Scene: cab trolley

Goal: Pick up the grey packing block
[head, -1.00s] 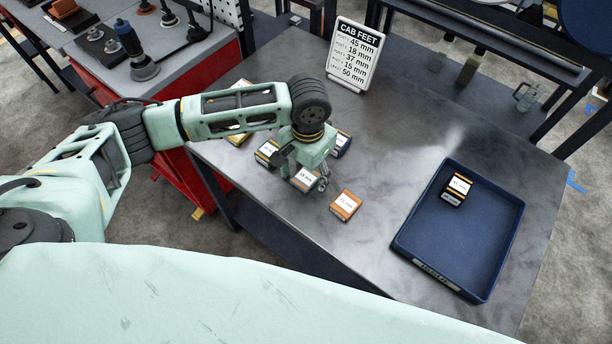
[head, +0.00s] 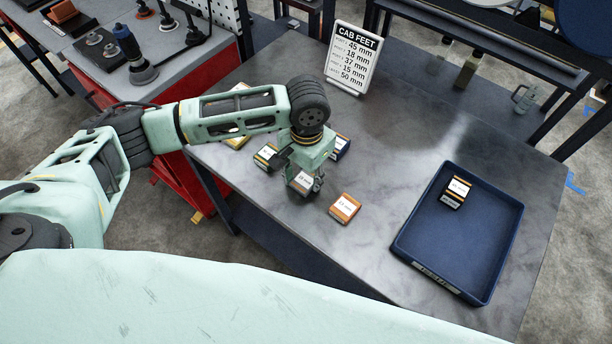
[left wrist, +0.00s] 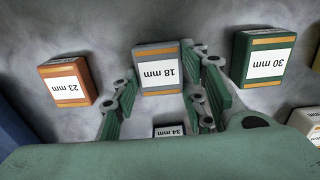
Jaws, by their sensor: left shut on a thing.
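The grey packing block (head: 302,181) has a white label and stands at the front of a group of blocks on the steel table. In the left wrist view, the grey block (left wrist: 160,80) reads 18 mm on its label. My left gripper (head: 304,184) reaches down over it from behind, and its fingers are shut on the block's two sides. The arm hides part of the block in the head view. I cannot tell whether the block is clear of the table. My right gripper is not in view.
An orange 23 mm block (head: 345,208) lies close to the right. A green 30 mm block (head: 265,157), a blue block (head: 341,147) and a yellow block (head: 238,142) stand nearby. A CAB FEET sign (head: 353,58) stands behind.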

